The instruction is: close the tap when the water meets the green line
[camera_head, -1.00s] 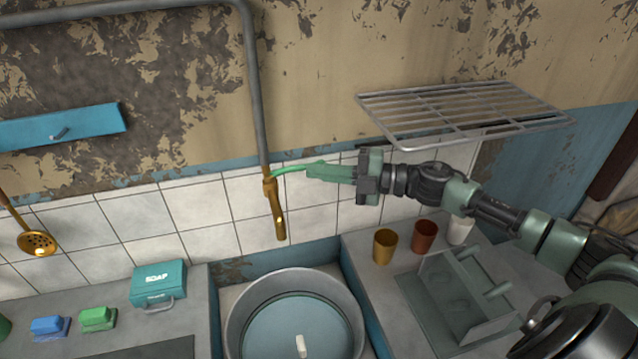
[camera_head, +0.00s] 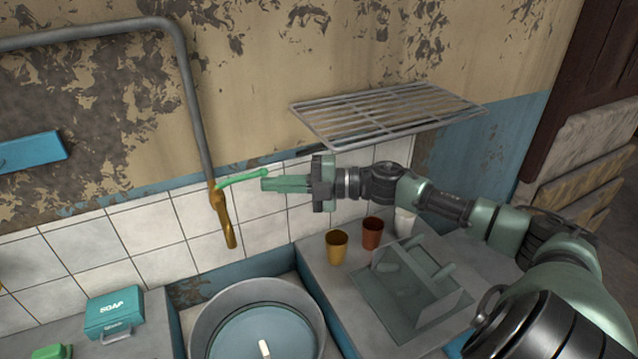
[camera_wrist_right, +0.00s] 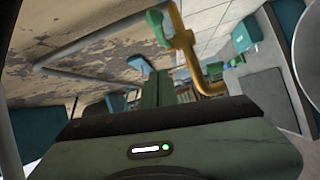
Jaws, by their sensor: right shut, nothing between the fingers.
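The brass tap (camera_head: 224,222) hangs from a grey wall pipe above the basin, its green lever (camera_head: 240,180) pointing right. I see no stream below its spout. The round metal basin (camera_head: 205,312) holds bluish water (camera_head: 235,340); its lower part is cut off, and I cannot see a green line. My right gripper (camera_head: 264,184) is shut and empty, its tips close to the lever's free end; I cannot tell whether they touch. The right wrist view shows the fingers (camera_wrist_right: 157,88), the tap (camera_wrist_right: 183,40) and the lever's end (camera_wrist_right: 157,27). My left gripper is not in view.
A wire rack (camera_head: 385,115) juts from the wall above my right arm. A yellow cup (camera_head: 337,247), a red cup (camera_head: 372,234) and a dish rack (camera_head: 410,285) stand right of the basin. A teal soap box (camera_head: 114,312) sits left of it.

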